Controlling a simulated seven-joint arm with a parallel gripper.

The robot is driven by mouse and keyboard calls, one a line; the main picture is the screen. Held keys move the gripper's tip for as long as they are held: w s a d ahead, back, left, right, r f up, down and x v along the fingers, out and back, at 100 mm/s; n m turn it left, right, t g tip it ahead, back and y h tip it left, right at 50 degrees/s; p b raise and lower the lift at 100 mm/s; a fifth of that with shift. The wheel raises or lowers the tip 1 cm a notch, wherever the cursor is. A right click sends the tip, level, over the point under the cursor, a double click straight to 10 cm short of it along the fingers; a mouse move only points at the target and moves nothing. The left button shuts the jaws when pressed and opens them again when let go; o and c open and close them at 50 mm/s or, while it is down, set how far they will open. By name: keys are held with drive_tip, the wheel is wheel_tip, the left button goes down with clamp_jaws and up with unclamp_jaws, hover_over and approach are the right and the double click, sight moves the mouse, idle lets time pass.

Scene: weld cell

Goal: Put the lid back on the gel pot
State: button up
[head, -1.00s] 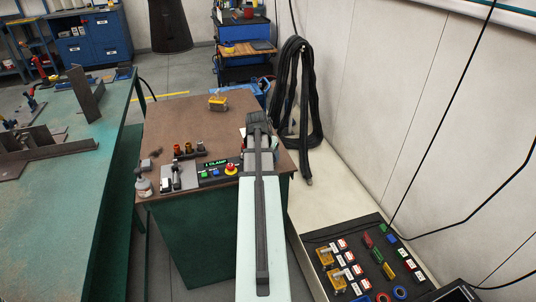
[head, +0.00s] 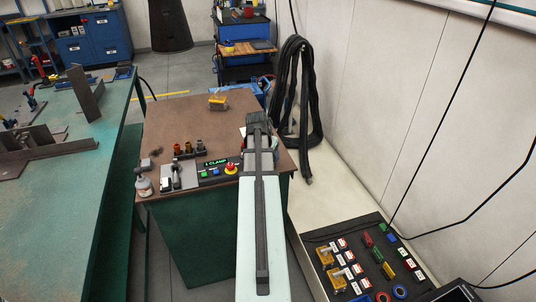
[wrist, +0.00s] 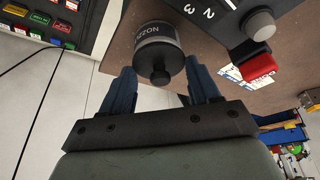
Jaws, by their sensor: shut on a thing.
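In the wrist view the gel pot (wrist: 158,33) shows as a dark cylinder with a grey lettered band, on the brown bench top. The dark round lid (wrist: 148,62), with a small knob in its middle, faces my camera and covers the pot's near end. My gripper (wrist: 161,78) has its two blue-grey fingers on either side of the lid and is shut on it. The lid lines up with the pot, but I cannot tell whether it is fully seated. In the head view my arm hides the gripper, the lid and the pot.
A control box with a grey knob (wrist: 261,25) and a red part (wrist: 257,61) stands near the pot. Printed cards (wrist: 250,72) lie on the bench.

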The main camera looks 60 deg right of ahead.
drive_tip(key=o, duration=1.1)
drive_tip(key=shift+o, duration=0.2)
drive_tip(key=shift+o, duration=0.6)
drive_tip(key=shift+r, duration=0.1)
drive_tip(key=shift+r, duration=3.4)
drive_tip(key=shift+c, duration=0.4)
